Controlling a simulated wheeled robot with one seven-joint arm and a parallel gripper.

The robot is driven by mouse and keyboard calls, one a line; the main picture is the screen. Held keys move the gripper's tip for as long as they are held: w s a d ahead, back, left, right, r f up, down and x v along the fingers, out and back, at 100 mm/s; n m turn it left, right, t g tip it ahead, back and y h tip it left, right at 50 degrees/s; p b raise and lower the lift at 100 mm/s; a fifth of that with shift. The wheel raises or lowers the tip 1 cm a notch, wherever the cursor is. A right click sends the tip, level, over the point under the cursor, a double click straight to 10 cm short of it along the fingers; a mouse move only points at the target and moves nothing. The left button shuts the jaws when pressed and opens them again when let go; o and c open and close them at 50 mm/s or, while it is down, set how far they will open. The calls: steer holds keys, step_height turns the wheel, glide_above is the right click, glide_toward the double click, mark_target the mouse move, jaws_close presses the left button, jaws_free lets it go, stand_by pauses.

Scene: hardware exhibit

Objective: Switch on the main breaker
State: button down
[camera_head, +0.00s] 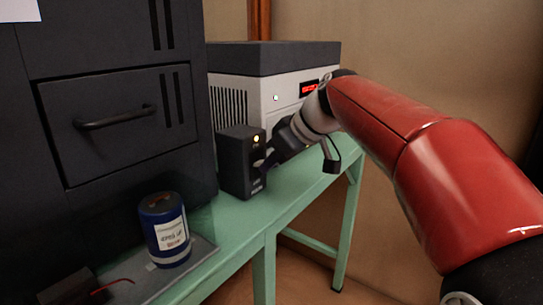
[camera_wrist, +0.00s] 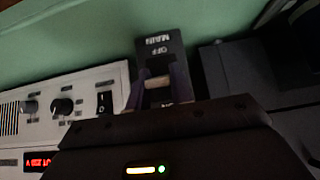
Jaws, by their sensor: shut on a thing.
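The main breaker (camera_head: 236,165) is a small black box on the green table, with a yellow light near the top of its front. In the wrist view its face (camera_wrist: 172,46) reads MAIN and OFF, with ON partly hidden at the near end. My gripper (camera_head: 265,165) reaches its front from the right. In the wrist view my gripper (camera_wrist: 160,84) has its fingers on both sides of the pale lever (camera_wrist: 158,82), shut on it. The lever sits between the OFF and ON marks; its exact setting is hard to tell.
A grey-white instrument (camera_head: 275,85) with a red display stands behind the breaker; its knobs and rocker switch (camera_wrist: 105,102) show in the wrist view. A dark cabinet (camera_head: 120,120) stands left. A blue can (camera_head: 165,228) stands at the table's near end. Green table top (camera_head: 290,172) is bare right of the breaker.

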steer(key=shift+w+a+r+g+h, duration=0.2)
steer(key=shift+r+g+h, duration=0.25)
steer(key=shift+g+h, duration=0.3)
steer(key=c, duration=1.2)
jaws_free()
steer(key=shift+c, duration=0.2)
steer(key=shift+r, duration=0.1)
steer(key=v, duration=0.7)
steer(key=shift+s+r, duration=0.2)
steer(key=shift+r, duration=0.1)
